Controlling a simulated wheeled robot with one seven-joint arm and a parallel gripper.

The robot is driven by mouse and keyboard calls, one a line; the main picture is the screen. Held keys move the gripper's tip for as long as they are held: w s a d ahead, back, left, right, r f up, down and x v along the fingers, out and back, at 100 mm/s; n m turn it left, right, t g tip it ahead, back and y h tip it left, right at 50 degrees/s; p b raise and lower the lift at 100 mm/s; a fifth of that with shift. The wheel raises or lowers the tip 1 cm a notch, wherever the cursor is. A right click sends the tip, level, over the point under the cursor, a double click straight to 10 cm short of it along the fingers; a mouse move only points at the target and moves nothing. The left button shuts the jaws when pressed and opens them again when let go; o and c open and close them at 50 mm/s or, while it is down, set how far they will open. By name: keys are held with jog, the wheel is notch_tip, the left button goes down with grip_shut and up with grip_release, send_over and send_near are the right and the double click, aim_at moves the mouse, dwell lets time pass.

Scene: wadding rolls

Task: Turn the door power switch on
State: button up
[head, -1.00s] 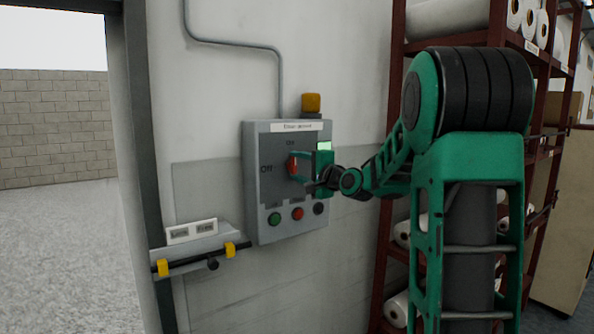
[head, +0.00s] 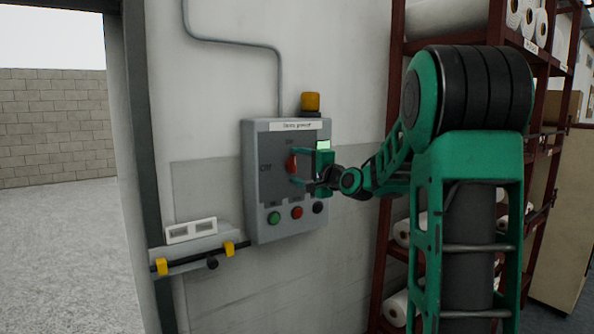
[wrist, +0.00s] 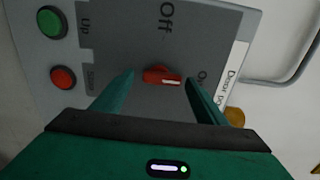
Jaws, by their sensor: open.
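The door power panel (head: 256,225) is a grey box on the wall. Its red switch knob (wrist: 155,75) lies lengthwise toward the "On" label in the wrist view, its white mark at that end. The "Off" label is above it there, a quarter turn away. The knob also shows in the head view (head: 291,163), standing upright. My gripper (head: 299,167) is open in front of the panel. In the wrist view its two fingers (wrist: 158,95) are on either side of the knob, with gaps between.
Green (head: 274,218), red (head: 297,213) and dark (head: 318,207) buttons sit below the switch. An amber lamp (head: 311,102) is on top. A small ledge (head: 195,245) with a bar is lower left, beside the doorway. A red rack (head: 393,180) with white rolls stands at right.

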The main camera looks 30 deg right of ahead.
jog(key=s, duration=1)
jog(key=shift+s+d, duration=0.2)
jog(key=shift+s, duration=0.1)
jog(key=s+a+f+n+g, duration=0.3)
jog(key=s+f+g, duration=0.15)
jog(key=f, duration=0.35)
jog(key=s+a+f+n+g, duration=0.3)
jog(key=s+f+n+g, duration=0.15)
jog(key=f, duration=0.35)
jog(key=s+a+f+n+g, duration=0.1)
jog(key=s+f+g, duration=0.2)
jog(key=s, duration=0.6)
jog(key=s+f+n+g, duration=0.1)
jog(key=s+f+g, duration=0.2)
jog(key=s, duration=0.6)
jog(key=s+a+f+n+g, duration=0.1)
jog(key=s+f+n+g, duration=0.1)
jog(key=s, duration=0.7)
jog(key=shift+a+f+g, duration=0.3)
jog(key=shift+f+g, duration=0.3)
jog(key=shift+f, duration=0.1)
